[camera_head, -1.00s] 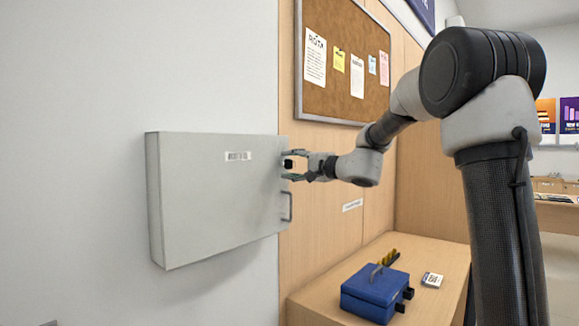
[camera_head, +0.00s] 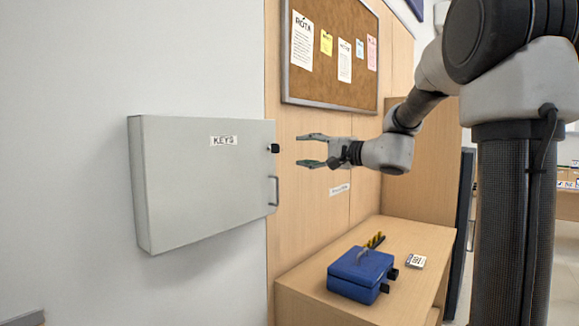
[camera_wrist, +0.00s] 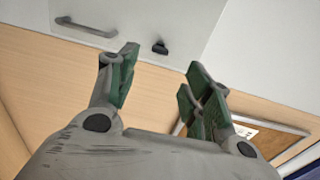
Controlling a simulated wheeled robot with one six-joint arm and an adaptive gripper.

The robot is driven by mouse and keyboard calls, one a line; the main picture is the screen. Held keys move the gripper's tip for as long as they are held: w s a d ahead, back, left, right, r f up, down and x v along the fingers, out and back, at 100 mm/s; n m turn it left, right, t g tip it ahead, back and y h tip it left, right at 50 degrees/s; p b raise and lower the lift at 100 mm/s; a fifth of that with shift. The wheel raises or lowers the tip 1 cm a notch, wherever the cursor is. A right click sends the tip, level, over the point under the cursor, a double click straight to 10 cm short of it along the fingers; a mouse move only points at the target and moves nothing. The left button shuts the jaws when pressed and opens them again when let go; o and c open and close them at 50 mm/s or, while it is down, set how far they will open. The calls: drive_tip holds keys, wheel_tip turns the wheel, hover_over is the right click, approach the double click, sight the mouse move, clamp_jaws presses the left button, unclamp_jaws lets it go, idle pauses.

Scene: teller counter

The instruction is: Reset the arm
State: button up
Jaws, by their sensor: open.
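My gripper (camera_head: 312,150) is open and empty, level and pointing left, a short way right of the grey key cabinet (camera_head: 200,185). The cabinet is shut on the white wall and carries a "KEYS" label. A small black key or knob (camera_head: 274,148) sits at its right edge, apart from my fingertips, with a grey handle (camera_head: 277,190) below it. In the wrist view my two green-padded fingers (camera_wrist: 160,85) stand spread apart. The black knob (camera_wrist: 160,47) and the handle (camera_wrist: 86,27) show beyond them, with nothing between the fingers.
A blue cash box (camera_head: 358,275) with black parts stands on the wooden counter (camera_head: 310,300) below my gripper. A small white card (camera_head: 415,262) lies to its right. A cork board (camera_head: 310,85) hangs above on the wood panel. The air around my gripper looks free.

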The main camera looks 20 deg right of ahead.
drive_tip(key=s+d+f+n+g+h, duration=0.3)
drive_tip(key=s+f+g, duration=0.5)
drive_tip(key=s+f, duration=0.9)
drive_tip(key=s+d+f+n+g+h, duration=0.1)
drive_tip(key=s+d+n+h, duration=0.1)
drive_tip(key=s, duration=0.7)
drive_tip(key=s+d+f+n+g+h, duration=0.1)
drive_tip(key=s+d+n+h, duration=0.2)
drive_tip(key=s+n+h, duration=0.2)
drive_tip(key=s, duration=0.3)
drive_tip(key=shift+s+d+f+n+h, duration=0.25)
drive_tip(key=shift+s+f+n+h, duration=0.05)
drive_tip(key=shift+s+f, duration=0.1)
